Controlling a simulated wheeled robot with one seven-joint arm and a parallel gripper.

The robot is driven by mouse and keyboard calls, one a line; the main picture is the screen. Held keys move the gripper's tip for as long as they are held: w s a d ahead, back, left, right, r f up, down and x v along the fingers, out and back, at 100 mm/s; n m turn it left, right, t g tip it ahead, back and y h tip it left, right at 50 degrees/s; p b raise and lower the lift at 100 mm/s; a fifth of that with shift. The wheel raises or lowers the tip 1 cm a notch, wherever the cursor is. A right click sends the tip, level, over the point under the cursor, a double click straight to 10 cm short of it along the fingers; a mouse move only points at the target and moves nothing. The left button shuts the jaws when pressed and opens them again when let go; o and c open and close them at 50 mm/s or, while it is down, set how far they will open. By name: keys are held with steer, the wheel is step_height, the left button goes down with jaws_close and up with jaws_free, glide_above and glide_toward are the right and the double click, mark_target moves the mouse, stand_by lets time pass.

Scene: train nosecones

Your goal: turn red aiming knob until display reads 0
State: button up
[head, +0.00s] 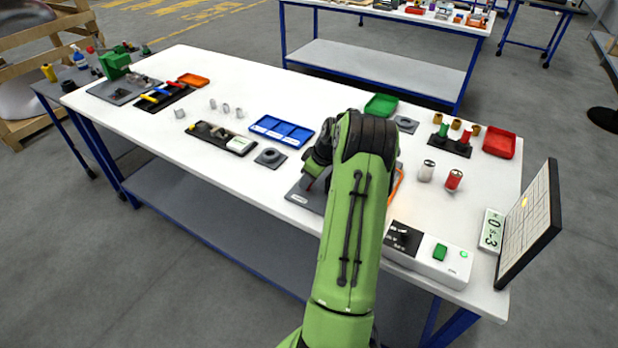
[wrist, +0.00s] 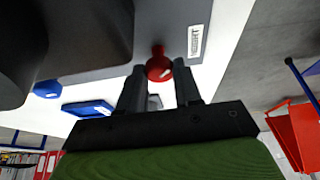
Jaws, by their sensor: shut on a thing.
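The red knob (wrist: 159,67) shows in the wrist view, beside a white label on a grey base plate. My gripper (wrist: 160,76) is shut on it, with one dark finger on each side. In the head view my green arm hides most of this spot, and only a little red shows by the dark wrist. The small display (head: 491,230) stands at the right end of the table. Its characters are turned sideways and seem to include a 0 and a -3, but I cannot read the full value surely.
A white control box (head: 428,254) with a green button stands right of my arm, and a dark panel (head: 530,225) beside the display. A blue tray (head: 281,131) lies left of my arm.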

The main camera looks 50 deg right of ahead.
steer(key=o, duration=0.7)
steer(key=shift+o, duration=0.2)
steer(key=p+v, duration=0.2)
steer(key=v, duration=1.3)
steer(key=shift+s+r, duration=0.2)
steer(key=shift+r, duration=0.15)
